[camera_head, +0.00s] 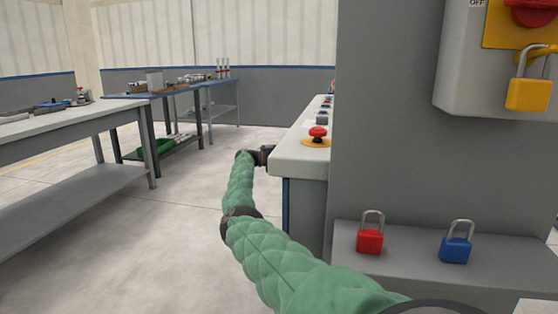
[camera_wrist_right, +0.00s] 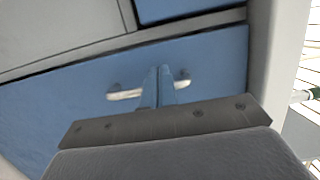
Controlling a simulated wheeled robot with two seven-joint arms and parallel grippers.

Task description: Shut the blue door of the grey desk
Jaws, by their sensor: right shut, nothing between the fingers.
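The grey desk (camera_head: 312,215) stands right of centre in the head view, with a pale top. Its blue front shows only as a thin edge (camera_head: 286,205). In the right wrist view the blue door (camera_wrist_right: 50,115) fills much of the picture, with a silver handle (camera_wrist_right: 124,95) partly hidden by my fingers. A dark gap runs along its top edge; I cannot tell whether it is fully flush. My right gripper (camera_wrist_right: 158,84) is shut and empty in front of the door and handle; contact is unclear. In the head view it is at the desk's front (camera_head: 266,154). My left gripper is not in view.
A red button on a yellow base (camera_head: 317,137) sits on the desk top. A red padlock (camera_head: 370,238) and a blue padlock (camera_head: 455,246) stand on a grey ledge at right. A workbench (camera_head: 75,122) stands at left, with clear floor (camera_head: 175,240) between.

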